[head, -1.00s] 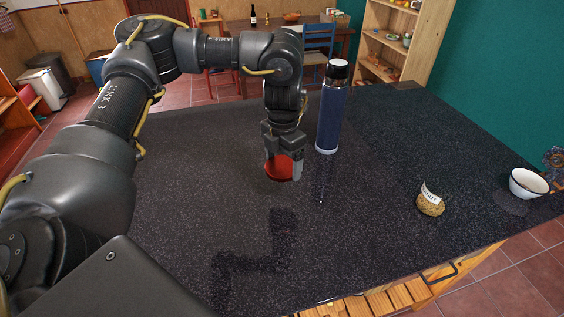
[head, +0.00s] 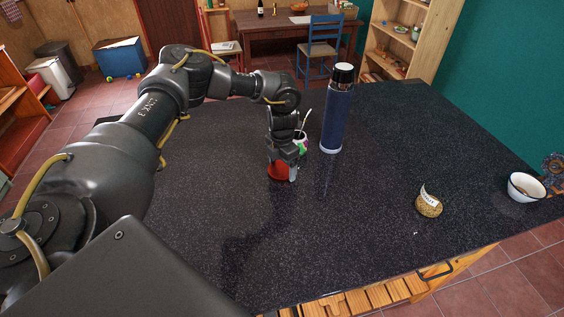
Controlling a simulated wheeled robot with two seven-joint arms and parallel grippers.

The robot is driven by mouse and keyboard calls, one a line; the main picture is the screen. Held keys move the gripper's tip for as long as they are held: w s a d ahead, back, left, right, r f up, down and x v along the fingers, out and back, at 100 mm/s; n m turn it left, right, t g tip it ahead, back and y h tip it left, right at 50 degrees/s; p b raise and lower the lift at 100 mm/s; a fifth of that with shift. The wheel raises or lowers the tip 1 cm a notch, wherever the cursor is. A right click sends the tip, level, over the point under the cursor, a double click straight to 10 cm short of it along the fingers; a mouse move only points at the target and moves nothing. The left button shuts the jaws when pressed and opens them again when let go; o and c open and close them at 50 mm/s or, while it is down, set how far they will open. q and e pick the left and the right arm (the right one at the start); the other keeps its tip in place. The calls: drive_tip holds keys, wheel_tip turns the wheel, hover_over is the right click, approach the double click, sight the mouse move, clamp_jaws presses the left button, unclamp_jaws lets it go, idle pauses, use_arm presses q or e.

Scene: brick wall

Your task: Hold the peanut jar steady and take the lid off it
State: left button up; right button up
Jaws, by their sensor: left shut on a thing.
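My left gripper (head: 283,174) points down near the far middle of the dark table and is shut on a red round thing (head: 278,171). The red thing sits low, at or close to the table top; whether it is a lid or a whole jar I cannot tell. A small tan, grainy container (head: 428,207) with a white paper label stands on the right of the table, well apart from the gripper. It looks like peanuts in a jar, but its walls and top are unclear. My right gripper is not in view.
A tall blue bottle (head: 336,115) with a black top stands close to the right of my left gripper. A white and green cup (head: 301,143) with a stick in it shows just behind the gripper. A white bowl (head: 525,187) is at the right edge. The table's front middle is clear.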

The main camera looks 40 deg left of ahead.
sight(282, 169)
use_arm(q)
drive_tip(key=shift+f, duration=0.15)
drive_tip(key=shift+f, duration=0.2)
drive_tip(key=o, duration=1)
drive_tip(key=shift+r, duration=0.25)
drive_tip(key=shift+r+b, duration=0.2)
drive_tip(key=shift+b, duration=0.1)
wheel_tip(282, 169, up, 12)
drive_tip(key=b, duration=0.3)
drive_tip(key=shift+f, duration=0.2)
